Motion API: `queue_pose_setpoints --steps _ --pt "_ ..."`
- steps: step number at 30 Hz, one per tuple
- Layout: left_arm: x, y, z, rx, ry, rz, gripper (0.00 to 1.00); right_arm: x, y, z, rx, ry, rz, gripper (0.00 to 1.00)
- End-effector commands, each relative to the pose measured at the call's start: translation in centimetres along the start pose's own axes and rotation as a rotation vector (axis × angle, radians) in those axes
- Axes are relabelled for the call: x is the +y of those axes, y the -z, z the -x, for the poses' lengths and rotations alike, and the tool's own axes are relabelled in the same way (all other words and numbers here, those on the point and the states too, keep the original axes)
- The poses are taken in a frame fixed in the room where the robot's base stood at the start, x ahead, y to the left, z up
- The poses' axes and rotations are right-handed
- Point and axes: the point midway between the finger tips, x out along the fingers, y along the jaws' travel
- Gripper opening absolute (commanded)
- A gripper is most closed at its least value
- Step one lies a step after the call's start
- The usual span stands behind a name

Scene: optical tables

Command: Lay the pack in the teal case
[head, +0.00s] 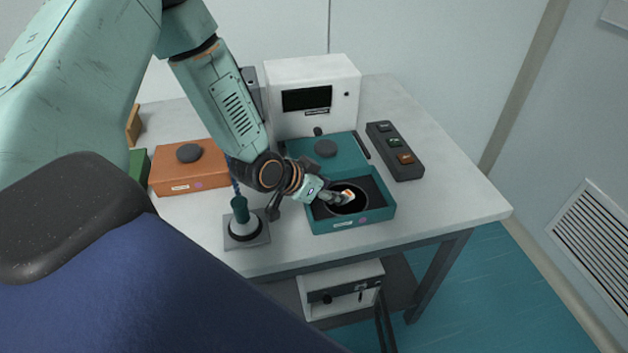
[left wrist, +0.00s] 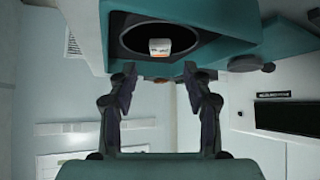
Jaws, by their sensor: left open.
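The teal case (head: 372,216) stands open near the front of the table, with its teal lid (head: 340,146) behind it. A dark round well shows inside the case. The small white and orange pack (head: 348,194) is in this well; it also shows in the left wrist view (left wrist: 160,46). My left gripper (head: 340,198) reaches down into the case from the left, at the pack. In the left wrist view its two fingers (left wrist: 160,84) are spread with nothing between them, and the pack lies beyond their tips. My right gripper is not in view.
An orange case (head: 190,176) with a dark knob lies at the left. A round-based stand (head: 243,230) is left of the teal case. A white instrument (head: 290,112) stands behind, and a dark button box (head: 397,152) lies to the right. The table's right side is clear.

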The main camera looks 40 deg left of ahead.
Motion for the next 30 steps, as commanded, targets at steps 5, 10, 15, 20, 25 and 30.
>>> queue_pose_setpoints --steps 5,10,15,20,25,30 --pt "0.0 0.3 3.0 0.002 0.0 0.007 0.5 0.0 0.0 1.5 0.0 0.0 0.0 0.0" --pt "0.0 0.3 5.2 0.002 -0.001 0.006 0.5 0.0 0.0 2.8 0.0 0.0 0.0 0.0" --pt "0.0 0.2 6.7 0.002 0.0 0.003 0.5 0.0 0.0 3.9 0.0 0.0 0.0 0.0" --pt "0.1 0.1 7.2 0.001 -0.002 0.001 0.5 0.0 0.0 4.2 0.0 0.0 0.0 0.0" --pt "0.3 -0.1 7.2 -0.005 -0.004 0.001 0.5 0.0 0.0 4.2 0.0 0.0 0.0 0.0" --pt "3.0 -3.1 6.9 -0.112 -0.029 0.053 0.5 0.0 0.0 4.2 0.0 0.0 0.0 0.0"
